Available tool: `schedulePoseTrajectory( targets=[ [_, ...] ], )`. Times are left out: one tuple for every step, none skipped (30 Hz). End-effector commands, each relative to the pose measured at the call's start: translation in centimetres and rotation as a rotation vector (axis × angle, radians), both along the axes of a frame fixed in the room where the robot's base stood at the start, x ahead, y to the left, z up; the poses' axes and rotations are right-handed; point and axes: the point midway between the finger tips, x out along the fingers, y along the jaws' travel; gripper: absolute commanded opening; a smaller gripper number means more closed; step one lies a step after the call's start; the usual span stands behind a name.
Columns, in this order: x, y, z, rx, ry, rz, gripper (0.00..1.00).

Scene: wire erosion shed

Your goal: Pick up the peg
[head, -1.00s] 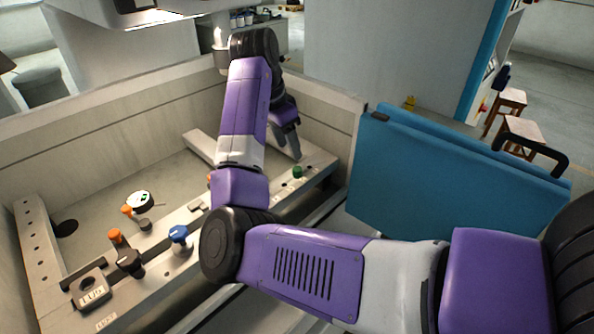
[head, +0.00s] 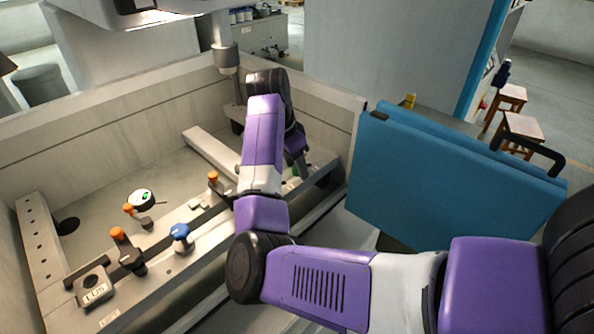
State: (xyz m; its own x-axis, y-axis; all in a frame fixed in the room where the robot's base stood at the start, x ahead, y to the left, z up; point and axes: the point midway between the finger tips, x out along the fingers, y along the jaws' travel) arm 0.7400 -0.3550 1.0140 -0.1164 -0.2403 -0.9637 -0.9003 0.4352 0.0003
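A small green-topped piece (head: 294,171), which may be the peg, stands near the right end of the long grey rail (head: 205,236) in the tank. It is partly hidden by my arm and gripper. My gripper (head: 302,166) points down right at this green piece, close beside or around it; I cannot tell which. The fingers are small, dark and partly covered, so their opening and any contact do not show.
Orange-knobbed clamps (head: 117,234), a blue knob (head: 180,231), a round dial gauge (head: 141,197) and a grey block (head: 93,286) sit at the left. A vertical machine head (head: 226,55) hangs behind my arm.

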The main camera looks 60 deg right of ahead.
Motion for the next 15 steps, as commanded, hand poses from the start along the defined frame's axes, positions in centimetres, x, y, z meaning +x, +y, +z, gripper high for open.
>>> schedulePoseTrajectory(
  targets=[
    [0.00,0.00,0.02,0.000,0.000,0.000,0.36],
    [0.00,0.00,0.02,0.000,0.000,0.000,0.30],
    [0.00,0.00,0.02,0.000,0.000,0.000,0.22],
    [0.00,0.00,0.02,0.000,0.000,0.000,0.16],
    [0.00,0.00,0.03,0.000,0.000,0.000,0.10],
    [0.00,0.00,0.03,0.000,0.000,0.000,0.03],
    [0.00,0.00,0.03,0.000,0.000,0.000,0.00],
    [0.00,0.00,0.03,0.000,0.000,0.000,0.00],
    [0.00,0.00,0.04,0.000,0.000,0.000,0.00],
    [0.00,0.00,0.04,0.000,0.000,0.000,0.00],
    [0.00,0.00,0.04,0.000,0.000,0.000,0.00],
    [0.00,0.00,0.04,0.000,0.000,0.000,0.00],
    [0.00,0.00,0.04,0.000,0.000,0.000,0.00],
    [0.00,0.00,0.05,0.000,0.000,0.000,0.00],
    [0.00,0.00,0.07,0.000,0.000,0.000,0.00]
  ],
)
